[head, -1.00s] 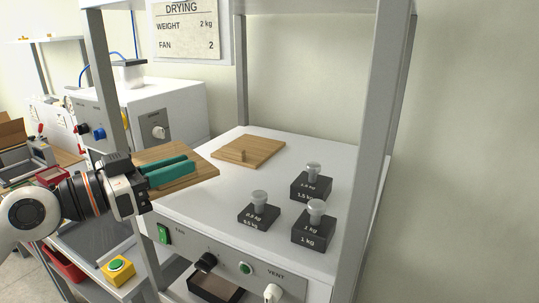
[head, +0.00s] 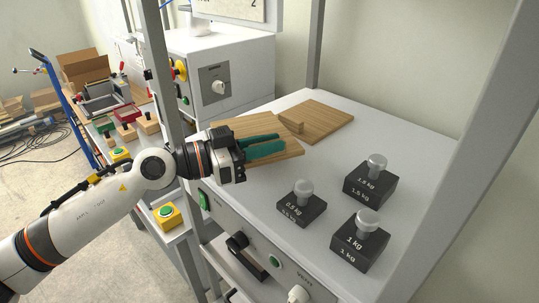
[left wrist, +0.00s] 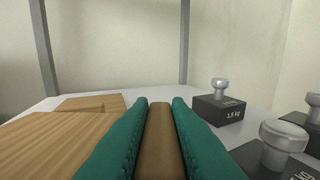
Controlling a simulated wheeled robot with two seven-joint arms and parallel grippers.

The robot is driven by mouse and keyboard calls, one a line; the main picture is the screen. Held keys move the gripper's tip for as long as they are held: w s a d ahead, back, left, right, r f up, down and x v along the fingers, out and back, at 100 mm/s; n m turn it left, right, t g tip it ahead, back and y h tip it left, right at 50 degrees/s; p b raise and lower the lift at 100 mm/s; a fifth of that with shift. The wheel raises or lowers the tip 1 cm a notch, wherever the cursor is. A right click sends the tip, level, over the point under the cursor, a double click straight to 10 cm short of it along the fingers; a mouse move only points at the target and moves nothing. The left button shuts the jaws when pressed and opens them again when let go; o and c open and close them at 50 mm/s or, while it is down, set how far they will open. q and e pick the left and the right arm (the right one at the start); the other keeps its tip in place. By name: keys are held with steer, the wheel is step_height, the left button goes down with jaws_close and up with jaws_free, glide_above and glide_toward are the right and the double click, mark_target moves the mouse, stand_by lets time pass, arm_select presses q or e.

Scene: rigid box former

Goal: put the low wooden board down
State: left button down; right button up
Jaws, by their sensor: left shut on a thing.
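The low wooden board (head: 290,154) is in my left gripper (head: 267,146), at the left part of the white top. The gripper's teal fingers are shut on the board's upright wooden grip, which shows between them in the left wrist view (left wrist: 160,140). The board's flat part (left wrist: 45,145) lies left of the fingers there. The board looks level; I cannot tell whether its underside touches the top. My right gripper is not in view.
A second wooden board (head: 330,118) with a small grip lies on the white top (head: 415,138), close behind the held one. Three dark weights stand to the right, one marked 0.5 kg (head: 302,208). Grey posts (head: 491,110) frame the top. Bare top lies between boards and weights.

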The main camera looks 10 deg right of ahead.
mark_target(267, 159)
arm_select(q)
steer(key=f, duration=0.2)
steer(key=shift+d+f, duration=0.2)
steer(key=shift+f, duration=0.1)
steer(key=shift+a+f, duration=0.1)
steer(key=shift+a, duration=0.1)
steer(key=shift+f, duration=0.15)
steer(key=c, duration=1.4)
jaws_free()
steer(key=shift+o, duration=0.2)
